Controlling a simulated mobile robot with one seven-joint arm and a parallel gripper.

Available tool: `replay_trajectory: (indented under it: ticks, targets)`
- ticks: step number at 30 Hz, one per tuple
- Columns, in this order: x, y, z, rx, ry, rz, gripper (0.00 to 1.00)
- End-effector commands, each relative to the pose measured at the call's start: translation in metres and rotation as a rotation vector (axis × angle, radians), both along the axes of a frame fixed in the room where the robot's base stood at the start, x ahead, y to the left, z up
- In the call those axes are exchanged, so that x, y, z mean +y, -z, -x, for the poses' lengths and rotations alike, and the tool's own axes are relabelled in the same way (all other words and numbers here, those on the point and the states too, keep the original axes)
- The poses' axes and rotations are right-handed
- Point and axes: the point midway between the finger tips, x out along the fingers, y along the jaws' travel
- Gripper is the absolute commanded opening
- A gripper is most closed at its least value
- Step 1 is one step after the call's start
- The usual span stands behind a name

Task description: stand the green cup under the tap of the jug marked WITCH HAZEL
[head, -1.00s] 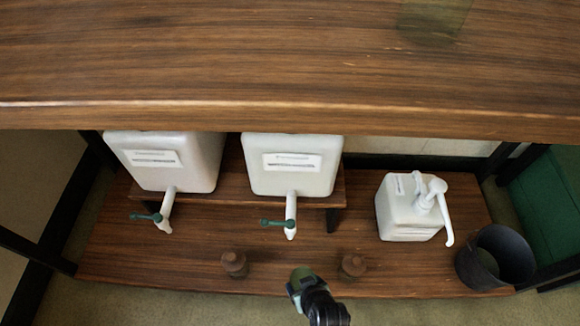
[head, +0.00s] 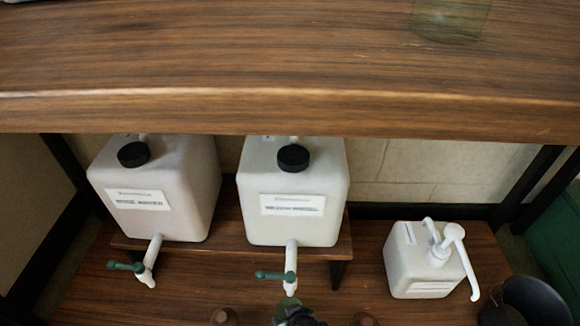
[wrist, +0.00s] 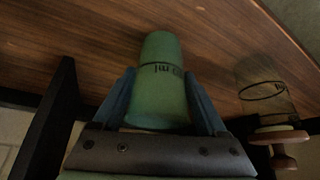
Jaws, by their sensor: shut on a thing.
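The green cup (wrist: 160,82) with dark "ml" lettering is between my gripper's (wrist: 160,88) two blue fingers in the wrist view, and the gripper is shut on it. Two white jugs with black caps stand on a low riser: a left jug (head: 170,185) and a right jug (head: 305,180). Each has a white tap with a green lever. Their label print is too small to read surely.
A white pump bottle (head: 420,270) and a dark bucket (head: 530,300) stand at the right of the lower shelf. Brown knobs (head: 224,316) and (head: 364,318) flank the gripper. The upper wooden shelf (head: 280,70) overhangs the jugs. A clear glass (head: 450,18) stands on it.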

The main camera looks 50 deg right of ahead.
Motion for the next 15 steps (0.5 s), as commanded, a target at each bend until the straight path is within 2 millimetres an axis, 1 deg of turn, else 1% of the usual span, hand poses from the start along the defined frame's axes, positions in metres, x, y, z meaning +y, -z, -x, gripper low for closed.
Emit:
replay_trajectory:
  ticks: [5, 8, 9, 11, 12, 13, 15]
  targets:
    - [0.0, -0.0015, -0.0002, -0.001, 0.0, 0.0, 0.2]
    - [0.0002, 0.0021, -0.0001, 0.0, -0.001, 0.0, 0.2]
    - [0.0002, 0.0018, 0.0, 0.0, -0.001, 0.0, 0.79]
    - [0.0002, 0.0014, 0.0, 0.0, -0.001, 0.0, 0.9]
    - [0.0002, 0.0014, 0.0, 0.0, -0.001, 0.0, 0.97]
    - [0.0002, 0.0014, 0.0, 0.0, -0.001, 0.0, 1.0]
    - [0.0002, 0.0013, 0.0, 0.0, -0.001, 0.0, 1.0]
